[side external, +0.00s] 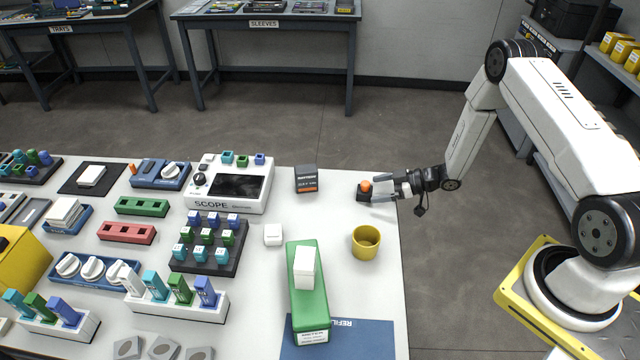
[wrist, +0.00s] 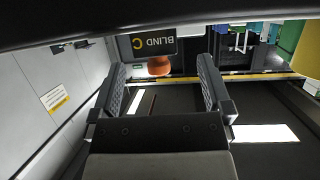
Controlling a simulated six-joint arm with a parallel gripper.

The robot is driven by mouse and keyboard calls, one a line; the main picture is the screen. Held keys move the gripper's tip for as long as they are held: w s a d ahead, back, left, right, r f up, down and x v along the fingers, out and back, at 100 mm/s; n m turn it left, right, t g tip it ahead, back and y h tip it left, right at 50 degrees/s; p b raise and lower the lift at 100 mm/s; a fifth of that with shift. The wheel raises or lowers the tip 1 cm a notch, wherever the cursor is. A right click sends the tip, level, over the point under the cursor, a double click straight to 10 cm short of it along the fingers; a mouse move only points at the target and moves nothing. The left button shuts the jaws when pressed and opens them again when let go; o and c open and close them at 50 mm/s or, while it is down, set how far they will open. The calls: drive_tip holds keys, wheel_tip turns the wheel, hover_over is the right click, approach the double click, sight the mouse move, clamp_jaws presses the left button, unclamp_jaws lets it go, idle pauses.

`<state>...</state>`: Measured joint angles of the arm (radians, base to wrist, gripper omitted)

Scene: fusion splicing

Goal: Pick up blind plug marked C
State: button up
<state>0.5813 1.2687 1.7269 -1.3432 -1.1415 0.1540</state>
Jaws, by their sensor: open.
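The blind plug marked C (side external: 366,187) is a small dark block with an orange knob on top, near the right edge of the white table. In the wrist view its dark face (wrist: 154,43) reads "BLIND C" upside down, with the orange knob (wrist: 159,66) below it. My gripper (side external: 382,190) is open at the plug's right side, its two fingers pointing left toward it. In the wrist view the fingers (wrist: 163,75) are apart, with the knob in the gap between their tips. I cannot tell whether either finger touches the plug.
A dark box with an orange label (side external: 306,179) stands left of the plug. A yellow cup (side external: 366,242) stands in front of it. A green box (side external: 308,290) with a white block on top is nearer. The white table (side external: 340,215) is bare around the plug.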

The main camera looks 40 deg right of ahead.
sight(370, 187)
drive_tip(key=shift+x, duration=2.65)
drive_tip(key=shift+d, duration=0.2)
drive_tip(key=shift+w, duration=0.1)
drive_tip(key=c, duration=1.3)
drive_tip(key=shift+r, duration=0.1)
drive_tip(key=shift+c, duration=0.2)
drive_tip(key=shift+s+d+r, duration=0.45)
drive_tip(key=shift+r, duration=0.1)
drive_tip(key=r+v, duration=0.1)
drive_tip(key=v, duration=1.3)
drive_tip(key=shift+r, duration=0.3)
drive_tip(key=shift+w+a, duration=0.15)
